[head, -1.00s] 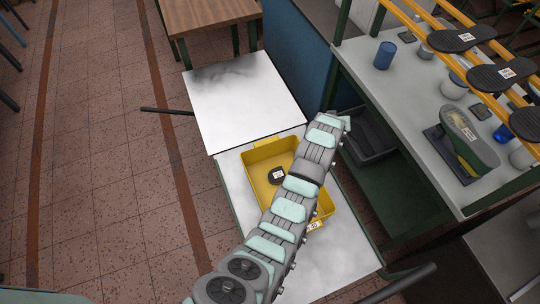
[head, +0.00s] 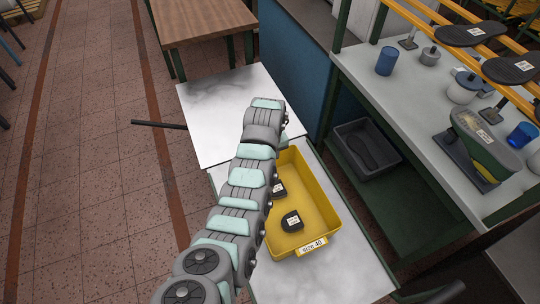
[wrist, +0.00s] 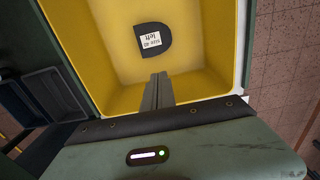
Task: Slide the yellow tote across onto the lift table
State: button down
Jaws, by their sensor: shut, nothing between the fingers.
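The yellow tote (head: 325,205) sits on the near pale-topped table (head: 335,275), just short of its junction with a second pale-topped table (head: 225,105). I cannot tell which is the lift table. The tote's near side has a "size 40" label. Black labelled pieces (head: 292,221) lie inside; one also shows in the wrist view (wrist: 153,40). My arm crosses the tote's left side and hides part of it and my gripper in the head view. In the wrist view my gripper (wrist: 160,82) is shut and empty, its fingers over the tote's interior near one wall; contact is unclear.
A grey bin (head: 367,150) lies on a low green shelf right of the tote. A workbench (head: 420,130) with cups and shoe forms stands at the right. A blue panel (head: 295,65) borders the far table. A brown table (head: 205,20) stands beyond.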

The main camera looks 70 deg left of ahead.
jog(key=a+f+b, duration=0.3)
jog(key=a+b, duration=0.1)
jog(key=shift+f, duration=0.25)
dwell(0.3)
dwell(0.4)
